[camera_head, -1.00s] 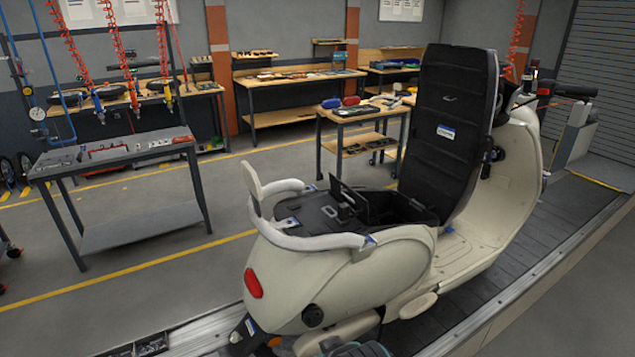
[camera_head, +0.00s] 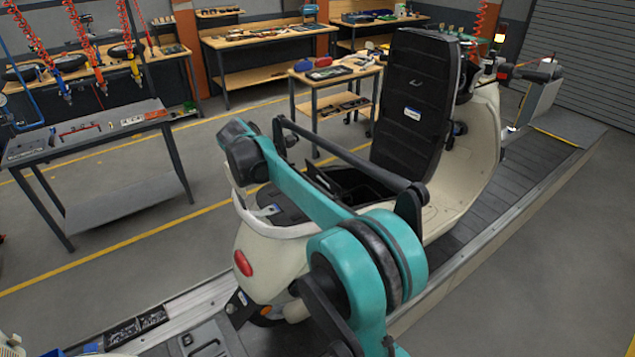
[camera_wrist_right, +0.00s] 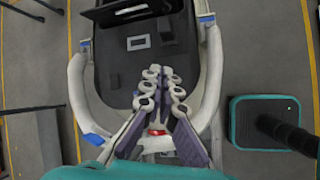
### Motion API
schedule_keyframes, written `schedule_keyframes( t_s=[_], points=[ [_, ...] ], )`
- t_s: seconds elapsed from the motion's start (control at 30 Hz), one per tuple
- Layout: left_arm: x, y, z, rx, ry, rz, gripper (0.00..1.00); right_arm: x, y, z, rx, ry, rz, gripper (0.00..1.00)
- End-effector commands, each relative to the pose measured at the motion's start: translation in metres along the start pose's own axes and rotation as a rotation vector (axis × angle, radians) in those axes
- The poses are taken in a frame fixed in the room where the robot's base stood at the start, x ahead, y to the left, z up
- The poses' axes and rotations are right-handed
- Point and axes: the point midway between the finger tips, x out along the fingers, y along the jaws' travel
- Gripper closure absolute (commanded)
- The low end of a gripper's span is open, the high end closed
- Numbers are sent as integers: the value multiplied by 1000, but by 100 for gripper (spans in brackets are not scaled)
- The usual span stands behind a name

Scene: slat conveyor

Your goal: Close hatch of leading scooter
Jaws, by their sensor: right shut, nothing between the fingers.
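A cream scooter (camera_head: 475,165) stands on the slat conveyor. My right arm reaches across the scooter's rear in the head view, hiding part of the compartment and of the rear grab rail (camera_head: 245,215). In the right wrist view my right gripper (camera_wrist_right: 165,74) is shut and empty, above the black rear deck (camera_wrist_right: 125,70) between the two sides of the rail (camera_wrist_right: 212,85). It looks apart from the raised hatch. My left gripper is out of view.
The conveyor (camera_head: 560,155) runs from lower left to upper right. A grey tool table (camera_head: 90,140) stands at the left with hoses hanging above, and a wooden bench (camera_head: 335,72) stands behind the scooter. The floor between them is open.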

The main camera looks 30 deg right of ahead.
Motion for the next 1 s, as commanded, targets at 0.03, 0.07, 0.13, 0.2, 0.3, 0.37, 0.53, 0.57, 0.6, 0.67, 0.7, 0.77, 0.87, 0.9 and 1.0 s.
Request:
schedule_keyframes(
  t_s=[0.03,0.07,0.13,0.2,0.3,0.37,0.53,0.57,0.6,0.67,0.7,0.77,0.87,0.9,1.0],
  points=[
    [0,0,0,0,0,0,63,14,17,-4,-74,-38,-14,100],
    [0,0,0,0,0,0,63,20,24,-5,-119,-60,-22,100],
    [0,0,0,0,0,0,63,35,39,-8,-214,-107,-45,100],
    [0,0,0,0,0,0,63,48,49,-10,-294,-145,-67,100],
    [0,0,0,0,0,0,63,62,58,-13,-373,-182,-93,100],
    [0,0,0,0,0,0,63,67,61,-14,-403,-195,-104,100],
    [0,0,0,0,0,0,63,78,63,-12,-430,-208,-115,100],
    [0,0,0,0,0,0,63,80,63,-12,-430,-208,-115,100],
    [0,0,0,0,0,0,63,85,63,-10,-430,-207,-114,100],
    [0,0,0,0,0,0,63,95,62,-8,-429,-207,-114,100],
    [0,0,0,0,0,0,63,102,61,-7,-429,-207,-114,100],
    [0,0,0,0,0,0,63,115,60,-4,-427,-207,-115,100],
    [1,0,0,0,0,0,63,137,59,1,-427,-206,-114,100],
    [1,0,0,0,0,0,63,145,58,3,-427,-206,-114,100],
    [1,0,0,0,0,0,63,165,57,8,-426,-206,-114,100]
  ],
)
